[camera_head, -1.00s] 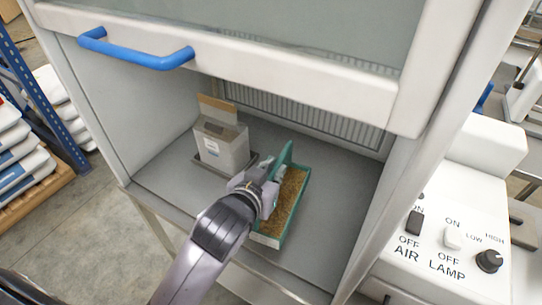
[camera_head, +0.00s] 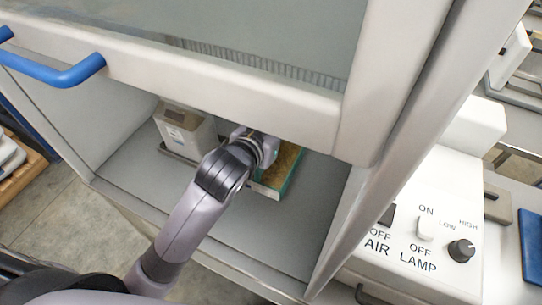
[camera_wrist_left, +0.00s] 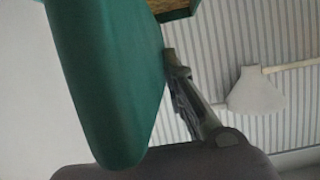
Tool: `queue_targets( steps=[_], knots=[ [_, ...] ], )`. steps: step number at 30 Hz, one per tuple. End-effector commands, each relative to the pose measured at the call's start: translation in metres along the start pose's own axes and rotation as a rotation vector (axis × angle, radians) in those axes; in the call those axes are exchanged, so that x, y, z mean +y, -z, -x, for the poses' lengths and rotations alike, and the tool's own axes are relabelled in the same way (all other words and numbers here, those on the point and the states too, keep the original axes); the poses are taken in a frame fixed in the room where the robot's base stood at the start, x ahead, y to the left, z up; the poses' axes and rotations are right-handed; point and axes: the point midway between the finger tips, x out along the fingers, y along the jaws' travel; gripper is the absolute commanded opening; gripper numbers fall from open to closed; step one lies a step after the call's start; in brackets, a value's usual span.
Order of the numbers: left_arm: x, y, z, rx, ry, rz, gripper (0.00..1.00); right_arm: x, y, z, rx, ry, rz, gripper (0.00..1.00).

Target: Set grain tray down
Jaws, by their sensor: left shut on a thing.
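The grain tray (camera_head: 268,191) is green with brown grain in it. It is inside the cabinet, right of the middle, partly hidden by my left gripper and the raised sash. My left gripper (camera_head: 258,143) reaches in under the sash and is shut on the tray's green side panel. In the left wrist view this panel (camera_wrist_left: 105,80) stands large and close, with one finger (camera_wrist_left: 190,100) beside it. A bit of grain shows at the top. Whether the tray touches the cabinet floor, I cannot tell. My right gripper is not in view.
A grey-white container (camera_head: 185,130) stands left of the tray on a dark base. The sash (camera_head: 220,95) hangs low over my arm. The cabinet floor (camera_head: 290,225) is clear in front. A switch panel (camera_head: 425,235) stands outside, right. A white cone (camera_wrist_left: 255,92) shows in the wrist view.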

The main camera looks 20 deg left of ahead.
Motion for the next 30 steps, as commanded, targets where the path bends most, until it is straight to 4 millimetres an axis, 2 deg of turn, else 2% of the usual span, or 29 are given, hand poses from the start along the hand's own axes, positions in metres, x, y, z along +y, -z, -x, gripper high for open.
queue_targets(
  steps=[3,9,14,21,30],
  knots=[
    [0.0,-0.03,-0.011,-0.003,0.0,-0.002,0.0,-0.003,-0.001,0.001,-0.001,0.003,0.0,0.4],
    [0.001,-0.061,-0.025,0.002,-0.002,-0.001,0.0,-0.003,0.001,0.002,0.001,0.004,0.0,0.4],
    [0.0,-0.071,-0.03,0.005,-0.001,0.0,0.0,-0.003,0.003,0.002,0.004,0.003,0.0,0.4],
    [0.0,-0.103,-0.043,0.002,-0.001,0.0,0.0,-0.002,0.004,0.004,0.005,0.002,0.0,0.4],
    [0.001,-0.108,-0.046,0.007,-0.002,0.0,0.0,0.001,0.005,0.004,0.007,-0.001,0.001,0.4]
  ],
)
